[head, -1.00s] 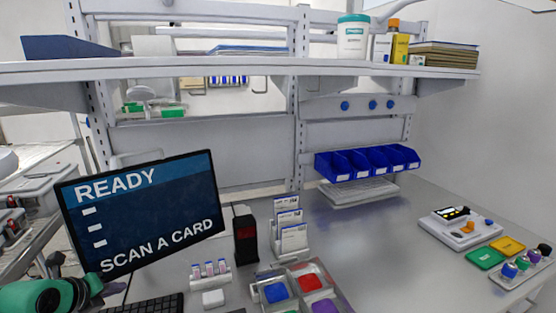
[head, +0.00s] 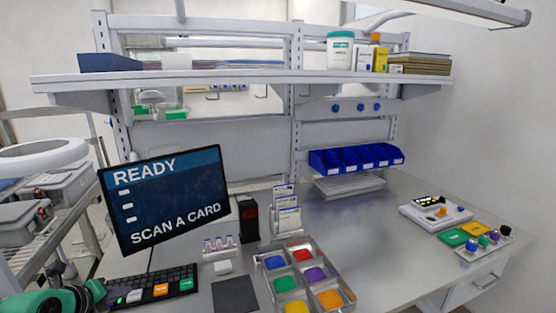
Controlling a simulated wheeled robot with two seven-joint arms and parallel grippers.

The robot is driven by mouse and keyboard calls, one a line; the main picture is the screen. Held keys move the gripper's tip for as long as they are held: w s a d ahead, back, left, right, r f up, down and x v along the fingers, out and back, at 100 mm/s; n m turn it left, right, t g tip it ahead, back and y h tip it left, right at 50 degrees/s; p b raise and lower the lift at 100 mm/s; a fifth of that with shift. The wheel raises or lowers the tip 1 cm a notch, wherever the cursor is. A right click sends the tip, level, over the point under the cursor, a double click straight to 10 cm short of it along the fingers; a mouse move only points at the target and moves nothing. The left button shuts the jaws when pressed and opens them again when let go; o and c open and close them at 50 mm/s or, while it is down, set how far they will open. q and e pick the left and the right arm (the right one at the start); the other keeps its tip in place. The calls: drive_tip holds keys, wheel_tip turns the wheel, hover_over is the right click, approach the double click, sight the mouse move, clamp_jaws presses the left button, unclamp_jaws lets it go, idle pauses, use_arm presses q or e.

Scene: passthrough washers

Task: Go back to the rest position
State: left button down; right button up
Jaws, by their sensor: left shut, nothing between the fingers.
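My left gripper (head: 97,291) shows at the bottom left corner of the head view, at the end of my green and dark arm. It is shut with nothing in it, beside the left end of the black keyboard (head: 180,279). Much of the arm is cut off by the picture edge. My right gripper is not in view.
A monitor (head: 165,200) reading "READY, SCAN A CARD" stands behind the keyboard. A tray of coloured compartments (head: 262,282), a dark mat (head: 235,295) and a card rack (head: 287,215) stand mid-bench. Blue bins (head: 355,160) hang behind. The bench's right middle (head: 375,240) is clear.

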use_arm(q)
drive_tip(key=d+f+n+t, duration=0.2)
drive_tip(key=d+n+t, duration=0.2)
drive_tip(key=d+n, duration=0.4)
drive_tip(key=s+d+f+n+g, duration=0.3)
drive_tip(key=s+f+n+g, duration=0.25)
drive_tip(key=s+n, duration=0.3)
drive_tip(key=s+d+f+n+g, duration=0.3)
drive_tip(key=s+f+n+g, duration=0.2)
drive_tip(key=s+f+n, duration=0.4)
drive_tip(key=s+f+m+g+b, duration=0.1)
drive_tip(key=s+f+b, duration=0.15)
drive_tip(key=f, duration=1.25)
drive_tip(key=s+f+b, duration=0.2)
drive_tip(key=f+b, duration=0.2)
drive_tip(key=f, duration=1.1)
drive_tip(key=s+a+f+g+b, duration=0.1)
drive_tip(key=s+a+f+b, duration=0.1)
drive_tip(key=s+f, duration=1.3)
drive_tip(key=shift+s+a+f+y+b, duration=0.15)
drive_tip(key=shift+s+a+y+b, duration=0.2)
drive_tip(key=shift+b, duration=0.4)
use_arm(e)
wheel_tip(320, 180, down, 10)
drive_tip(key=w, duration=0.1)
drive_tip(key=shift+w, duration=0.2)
use_arm(q)
drive_tip(key=shift+m, duration=0.25)
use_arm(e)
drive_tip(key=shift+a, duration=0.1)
